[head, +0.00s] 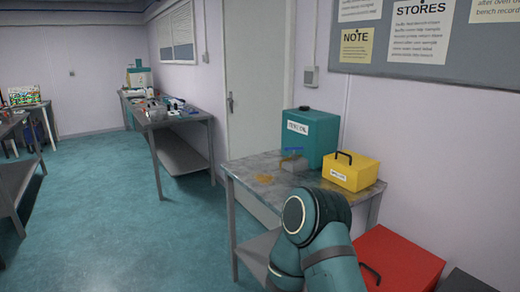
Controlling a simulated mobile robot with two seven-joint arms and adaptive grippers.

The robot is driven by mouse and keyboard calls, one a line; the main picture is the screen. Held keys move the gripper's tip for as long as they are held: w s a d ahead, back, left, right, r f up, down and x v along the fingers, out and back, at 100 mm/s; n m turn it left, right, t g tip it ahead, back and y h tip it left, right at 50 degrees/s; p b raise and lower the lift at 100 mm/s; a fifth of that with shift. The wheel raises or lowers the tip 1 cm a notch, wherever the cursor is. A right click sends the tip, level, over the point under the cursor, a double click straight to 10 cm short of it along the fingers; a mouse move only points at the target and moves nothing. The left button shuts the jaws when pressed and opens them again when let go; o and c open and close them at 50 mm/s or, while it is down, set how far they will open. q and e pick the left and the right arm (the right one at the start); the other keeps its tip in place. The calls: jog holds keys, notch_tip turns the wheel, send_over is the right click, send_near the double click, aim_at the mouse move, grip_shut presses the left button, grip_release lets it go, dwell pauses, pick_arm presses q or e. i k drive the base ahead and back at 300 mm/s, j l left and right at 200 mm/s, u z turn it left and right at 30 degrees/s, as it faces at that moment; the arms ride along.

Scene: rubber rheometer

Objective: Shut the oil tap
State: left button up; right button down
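A teal oil container (316,138) with a white label stands at the back of the grey bench (240,170). A small blue part (293,148), which looks like the tap's lever, shows at the front of the container and appears to lie crosswise. It is too small to tell whether the tap is open or shut. A small grey item (294,164) sits just below it. One of my teal arms reaches up from the bottom right in front of the bench. Its gripper cannot be made out. My other gripper is not in view.
A yellow case (350,172) with a black handle stands right of the container. A brownish stain (265,178) marks the bench top at left. A red case (398,262) is low at the right. A cluttered bench (185,118) stands farther back; the floor at left is clear.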

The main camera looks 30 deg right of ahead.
aim_at(292, 148)
jog(key=i+z, duration=0.15)
jog(key=i, duration=0.55)
jog(key=i+j+z, duration=0.15)
jog(key=i, duration=0.55)
jog(key=i+j+z, duration=0.2)
jog(key=i, duration=0.2)
jog(key=i+j+z, duration=0.2)
jog(key=i, duration=0.2)
